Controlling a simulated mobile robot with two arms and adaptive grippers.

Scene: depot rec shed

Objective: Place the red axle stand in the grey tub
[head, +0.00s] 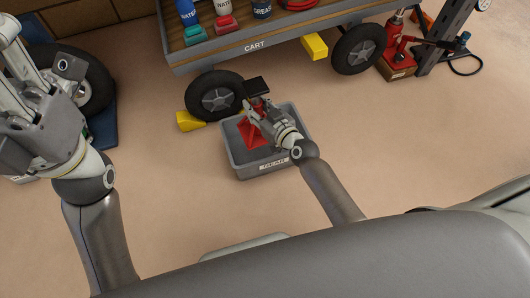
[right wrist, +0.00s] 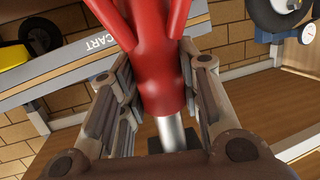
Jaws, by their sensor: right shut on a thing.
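The red axle stand (head: 250,133) has splayed red legs, a silver post and a dark flat top. My right gripper (head: 258,108) is shut around its neck. In the right wrist view the red body of the stand (right wrist: 155,65) sits between both fingers, with the silver post (right wrist: 172,132) below it. The grey tub (head: 230,150) stands on the floor with a label on its front. The stand's legs appear within the tub's outline, towards its left; I cannot tell whether they touch the bottom. My left gripper (head: 14,55) is at the upper left, its tips unclear.
A cart (head: 215,53) with bottles and brushes stands behind the tub, with black wheels (head: 215,95) and yellow chocks (head: 190,121). A red jack (head: 397,50) is at the upper right. A tyre (head: 92,85) is at the left. Floor right of the tub is clear.

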